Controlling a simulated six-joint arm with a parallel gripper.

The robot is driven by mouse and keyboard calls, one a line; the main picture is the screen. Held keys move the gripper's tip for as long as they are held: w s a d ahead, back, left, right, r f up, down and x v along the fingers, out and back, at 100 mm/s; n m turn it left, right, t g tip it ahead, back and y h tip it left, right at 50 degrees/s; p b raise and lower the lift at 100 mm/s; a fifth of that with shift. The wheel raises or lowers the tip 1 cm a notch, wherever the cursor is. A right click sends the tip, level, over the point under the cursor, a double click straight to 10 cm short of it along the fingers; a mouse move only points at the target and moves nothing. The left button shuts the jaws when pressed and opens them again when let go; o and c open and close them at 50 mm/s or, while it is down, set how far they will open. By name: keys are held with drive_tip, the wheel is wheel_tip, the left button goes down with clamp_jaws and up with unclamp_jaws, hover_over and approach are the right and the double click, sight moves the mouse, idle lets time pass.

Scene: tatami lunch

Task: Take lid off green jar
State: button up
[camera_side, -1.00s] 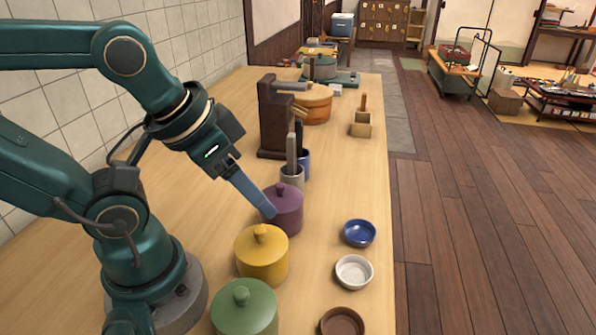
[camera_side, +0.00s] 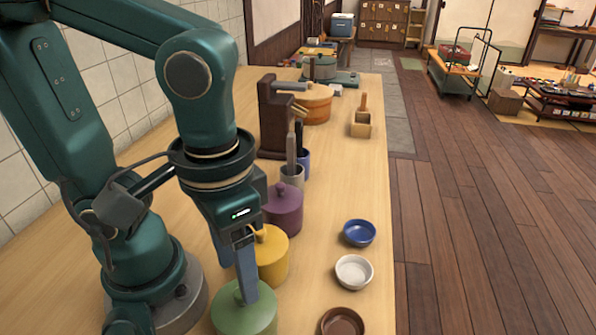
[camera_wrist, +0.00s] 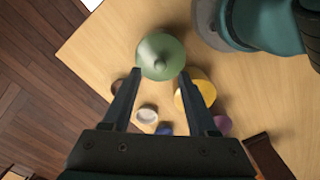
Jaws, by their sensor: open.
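The green jar (camera_side: 243,318) stands on the counter at the bottom of the side view with its lid (camera_side: 228,297) on. In the wrist view the green lid (camera_wrist: 172,66) and its round knob (camera_wrist: 160,57) show from above, just beyond the fingertips. My gripper (camera_side: 247,290) points down over the jar. In the wrist view the gripper (camera_wrist: 160,80) is open, its two fingers apart with nothing between them at the tips. In the side view the fingers hide part of the lid and its knob. I cannot tell how high above the lid the tips are.
The yellow jar (camera_side: 274,262) stands close behind the green one, with the purple jar (camera_side: 285,208) beyond. A blue bowl (camera_side: 359,233), a white bowl (camera_side: 354,272) and a brown bowl (camera_side: 342,322) line the right side. The counter (camera_side: 315,265) between jars and bowls is clear.

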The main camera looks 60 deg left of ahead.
drive_tip(key=shift+f, duration=1.9)
clamp_jaws()
